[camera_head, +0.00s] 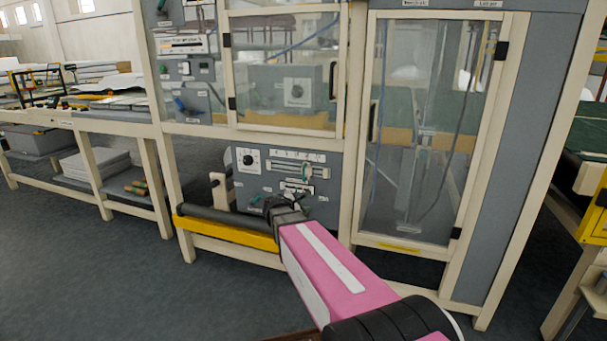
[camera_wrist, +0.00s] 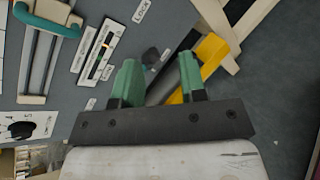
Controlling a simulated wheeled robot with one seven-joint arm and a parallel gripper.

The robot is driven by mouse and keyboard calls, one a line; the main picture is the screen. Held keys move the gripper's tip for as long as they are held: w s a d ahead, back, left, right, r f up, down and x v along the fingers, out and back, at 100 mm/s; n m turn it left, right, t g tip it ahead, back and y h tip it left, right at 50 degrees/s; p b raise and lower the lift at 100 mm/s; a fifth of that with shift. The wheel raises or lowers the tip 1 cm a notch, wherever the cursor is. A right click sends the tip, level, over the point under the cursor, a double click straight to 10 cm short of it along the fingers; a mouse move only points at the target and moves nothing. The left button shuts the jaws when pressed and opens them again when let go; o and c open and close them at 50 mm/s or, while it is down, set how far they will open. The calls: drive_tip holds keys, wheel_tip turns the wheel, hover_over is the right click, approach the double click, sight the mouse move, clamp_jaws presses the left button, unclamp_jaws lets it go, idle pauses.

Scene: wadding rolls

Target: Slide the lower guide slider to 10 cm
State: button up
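The grey control panel (camera_head: 265,178) sits low in the machine. In the wrist view, a teal handle (camera_wrist: 50,22) sits near the top end of a pale two-bar rail (camera_wrist: 38,70). I cannot tell which part is the lower guide slider. My gripper (camera_wrist: 158,78) is open, its green fingertips apart with nothing held between them. In the head view, my wrist hides part of the panel's lower area.
A black roller (camera_head: 225,217) and yellow beam (camera_head: 215,230) run along the panel's front. A round dial (camera_head: 248,160) is at the panel's upper left. A glazed door (camera_head: 420,130) is to the right, a cream workbench (camera_head: 100,123) to the left. The floor in front is clear.

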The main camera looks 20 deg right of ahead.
sight(303, 173)
drive_tip(key=w+a+r+n+t+h, duration=0.25)
drive_tip(key=w+r+n+t, duration=0.25)
drive_tip(key=w+r+n, duration=0.35)
drive_tip(key=shift+y, duration=0.45)
drive_tip(key=x, duration=0.9)
drive_tip(key=shift+w+d+f, duration=0.25)
drive_tip(key=shift+d+f, duration=0.05)
drive_tip(key=shift+f, duration=0.1)
clamp_jaws()
